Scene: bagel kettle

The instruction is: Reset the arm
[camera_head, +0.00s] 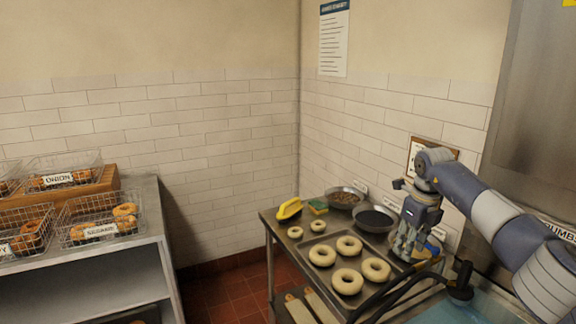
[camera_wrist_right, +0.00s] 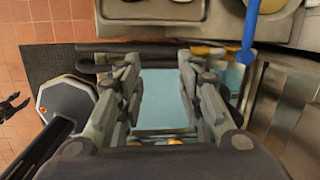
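My right gripper (camera_head: 405,252) hangs fingers down over the right part of the steel worktable in the head view, near the dark bowl and the bagel tray. In the right wrist view its two fingers (camera_wrist_right: 160,95) stand wide apart with nothing held between them. Light blue water (camera_wrist_right: 163,100) shows below and beyond the fingers, and at the lower right of the head view (camera_head: 450,311). My left gripper does not show in the head view.
Several pale bagels lie on a tray (camera_head: 321,278) left of the right gripper. Black bars cross the front right. Wire baskets (camera_head: 98,215) of browned bagels fill the left shelf.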

